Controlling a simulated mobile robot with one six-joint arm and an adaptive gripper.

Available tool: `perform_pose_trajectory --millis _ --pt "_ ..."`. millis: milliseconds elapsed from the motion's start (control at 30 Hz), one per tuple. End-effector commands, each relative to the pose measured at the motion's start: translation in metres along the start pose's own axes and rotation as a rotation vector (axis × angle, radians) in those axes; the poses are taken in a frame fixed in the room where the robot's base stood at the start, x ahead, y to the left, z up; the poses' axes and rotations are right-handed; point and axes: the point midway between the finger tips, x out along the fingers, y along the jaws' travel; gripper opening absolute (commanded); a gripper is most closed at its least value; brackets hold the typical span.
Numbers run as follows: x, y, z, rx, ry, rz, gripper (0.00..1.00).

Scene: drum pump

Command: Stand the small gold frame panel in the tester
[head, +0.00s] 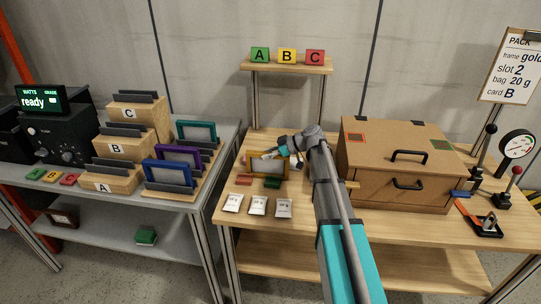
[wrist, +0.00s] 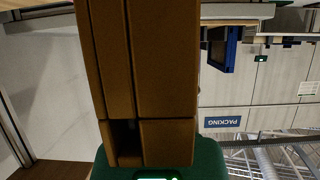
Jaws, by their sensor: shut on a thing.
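The small gold frame panel (head: 254,170) is upright over the middle table in the head view, near its left side. My gripper (head: 271,154) is shut on its upper edge; the arm comes in from the right. I cannot tell whether the panel touches the table. In the wrist view a gold-brown body (wrist: 160,75), apparently the frame close up, fills the middle and hides the fingertips. The tester (head: 60,140) is a black box on the grey bench at far left, its display (head: 40,100) reading "ready" under WATTS and GRADE.
Blue (head: 168,173), purple and teal frames stand on the left bench beside wooden blocks lettered A, B and C. White packets (head: 257,206) lie at the middle table's front. A large cardboard box (head: 400,150) stands right of my arm. A gap separates bench and table.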

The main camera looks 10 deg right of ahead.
Motion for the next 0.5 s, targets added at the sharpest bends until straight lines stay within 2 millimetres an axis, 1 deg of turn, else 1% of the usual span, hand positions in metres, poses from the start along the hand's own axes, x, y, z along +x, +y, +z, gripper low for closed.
perform_pose_trajectory --millis 200,233,367,400,500 --pt "0.0018 0.0000 0.0029 0.000 0.001 0.000 0.00" --pt "0.0018 0.0000 0.0030 0.000 0.000 0.000 0.36" --pt "0.0013 0.0000 0.0022 0.000 0.000 0.000 0.60" --pt "0.0013 0.0000 0.0022 0.000 0.000 0.000 0.67" --pt "0.0013 0.0000 0.0022 0.000 0.000 0.000 0.68"
